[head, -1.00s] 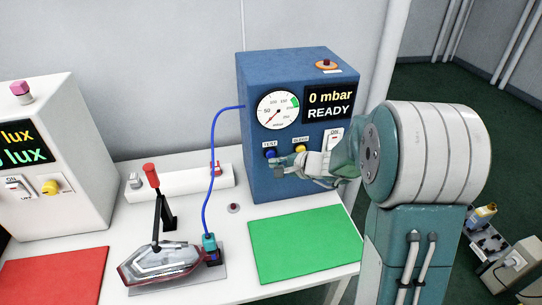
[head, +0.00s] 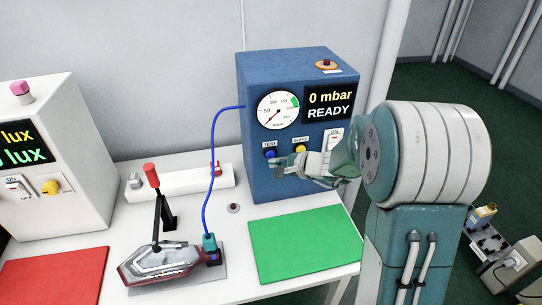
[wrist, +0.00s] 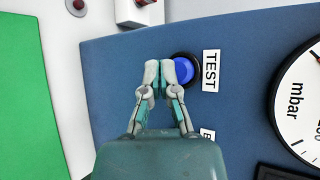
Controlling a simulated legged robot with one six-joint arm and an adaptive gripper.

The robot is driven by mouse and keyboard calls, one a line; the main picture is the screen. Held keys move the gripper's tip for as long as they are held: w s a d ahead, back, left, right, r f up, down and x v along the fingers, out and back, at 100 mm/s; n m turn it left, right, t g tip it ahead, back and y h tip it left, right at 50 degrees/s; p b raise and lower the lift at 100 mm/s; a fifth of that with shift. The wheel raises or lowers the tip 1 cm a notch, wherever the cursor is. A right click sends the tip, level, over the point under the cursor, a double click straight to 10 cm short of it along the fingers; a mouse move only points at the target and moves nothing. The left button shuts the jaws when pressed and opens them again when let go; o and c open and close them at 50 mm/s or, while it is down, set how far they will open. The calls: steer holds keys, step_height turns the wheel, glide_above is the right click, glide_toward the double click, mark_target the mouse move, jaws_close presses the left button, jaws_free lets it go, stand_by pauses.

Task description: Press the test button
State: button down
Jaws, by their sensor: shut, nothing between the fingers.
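The blue test button (head: 270,154) sits on the front of the blue tester box (head: 292,188), under a TEST label. In the wrist view the button (wrist: 184,70) is a blue dome in a dark ring, beside the TEST label (wrist: 211,70). My gripper (head: 274,168) is shut and empty, close to the box front just below the button. In the wrist view my gripper's fingertips (wrist: 157,68) lie just left of the button and overlap its dark ring. I cannot tell whether they touch it. The display (head: 329,105) reads 0 mbar READY.
A yellow bleed button (head: 300,149) and an ON switch (head: 334,138) are right of the test button. A round gauge (head: 278,111) sits above. A green mat (head: 305,247) lies in front.

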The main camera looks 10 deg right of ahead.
steer(key=shift+w, duration=0.15)
steer(key=shift+w+r, duration=0.1)
steer(key=shift+w, duration=0.15)
steer(key=shift+w, duration=0.45)
stand_by(1.0)
steer(key=shift+s, duration=0.9)
steer(key=s, duration=0.5)
stand_by(0.3)
stand_by(0.5)
